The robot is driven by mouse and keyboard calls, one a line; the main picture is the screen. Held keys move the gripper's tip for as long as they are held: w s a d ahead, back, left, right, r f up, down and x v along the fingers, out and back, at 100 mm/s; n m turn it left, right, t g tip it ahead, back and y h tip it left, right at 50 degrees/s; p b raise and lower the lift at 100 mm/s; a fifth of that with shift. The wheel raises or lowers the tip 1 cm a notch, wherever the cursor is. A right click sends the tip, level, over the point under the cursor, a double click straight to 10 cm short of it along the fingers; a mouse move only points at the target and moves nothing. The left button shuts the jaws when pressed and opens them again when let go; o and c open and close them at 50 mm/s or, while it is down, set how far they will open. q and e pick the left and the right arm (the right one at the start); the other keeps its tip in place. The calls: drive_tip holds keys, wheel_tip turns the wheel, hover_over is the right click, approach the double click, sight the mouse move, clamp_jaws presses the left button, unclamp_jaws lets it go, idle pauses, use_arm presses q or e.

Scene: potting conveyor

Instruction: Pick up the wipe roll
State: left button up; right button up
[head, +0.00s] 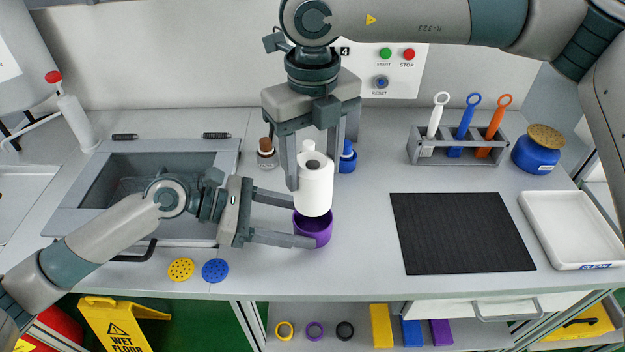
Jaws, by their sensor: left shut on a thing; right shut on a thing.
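The wipe roll (316,190) is a white upright cylinder with a dark core hole at its top. My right gripper (312,172) comes down from above and is shut on the roll, its fingers on either side. Directly below is a purple round canister (314,231) on the counter. My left gripper (305,221) reaches in from the left and is shut on the canister. The roll's lower end overlaps the canister's opening; I cannot tell whether it is inside or just above.
A brown-capped bottle (267,155) and a blue bottle (347,160) stand just behind. Yellow (181,269) and blue (215,271) perforated discs lie front left. A black mat (461,233), tool rack (425,157), blue jar (535,157) and white tray (568,262) are right. The sink (85,190) is left.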

idle(0.6)
use_arm(q)
drive_tip(key=o, duration=1)
drive_tip(key=shift+a, duration=0.15)
drive_tip(key=v, duration=1.1)
drive_tip(key=shift+a+r, duration=0.15)
drive_tip(key=shift+a, duration=0.2)
